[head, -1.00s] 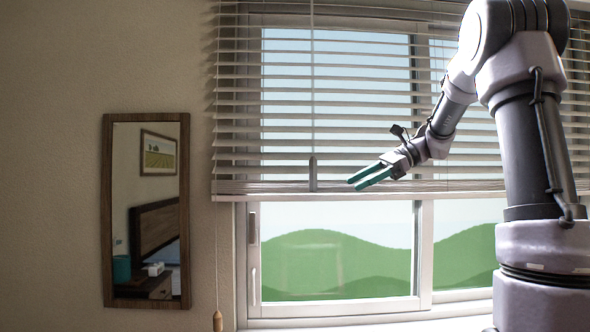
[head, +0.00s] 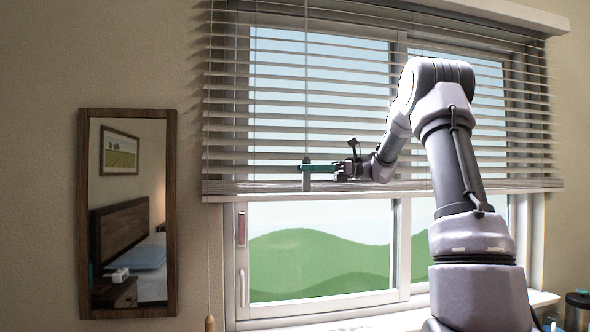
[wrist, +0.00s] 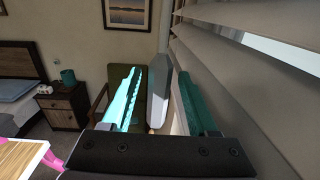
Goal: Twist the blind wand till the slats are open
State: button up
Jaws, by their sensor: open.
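The blind wand is a thin rod hanging in front of the blind, with a thicker grey handle (head: 306,182) at its lower end. My gripper (head: 306,168) is at the upper part of this handle, its teal fingers pointing left. In the wrist view my gripper (wrist: 160,100) is open, and the grey handle (wrist: 159,88) stands between the two fingers, nearer the right one. A gap shows on its left side; contact on the right cannot be told. The blind's slats (head: 290,125) are spaced apart, with sky and window frame visible between them.
A pull cord with a wooden tassel (head: 210,323) hangs left of the window. A framed mirror (head: 127,215) is on the wall at the left. A dark canister (head: 578,310) stands at the lower right. The wrist view shows a green chair (wrist: 127,90) and nightstand (wrist: 64,106).

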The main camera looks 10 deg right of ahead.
jog(key=shift+a, duration=1.95)
grip_shut()
jog(key=shift+w+m+t, duration=0.1)
jog(key=shift+m+t, duration=0.2)
jog(key=shift+t, duration=0.1)
jog(key=m+t+h, duration=0.1)
jog(key=m+t, duration=0.1)
jog(key=t, duration=0.1)
jog(key=w+m+t, duration=0.1)
jog(key=m+t, duration=0.1)
jog(key=t, duration=0.1)
jog(key=shift+d+h, duration=0.15)
jog(key=shift+h, duration=0.25)
jog(key=shift+w+d+m+t+h, duration=0.2)
jog(key=shift+m+t+h, duration=0.45)
jog(key=shift+t, duration=0.3)
jog(key=shift+w+d+m+t+h, duration=0.15)
jog(key=shift+m+t+h, duration=0.4)
jog(key=shift+m+t, duration=0.3)
jog(key=shift+a, duration=0.1)
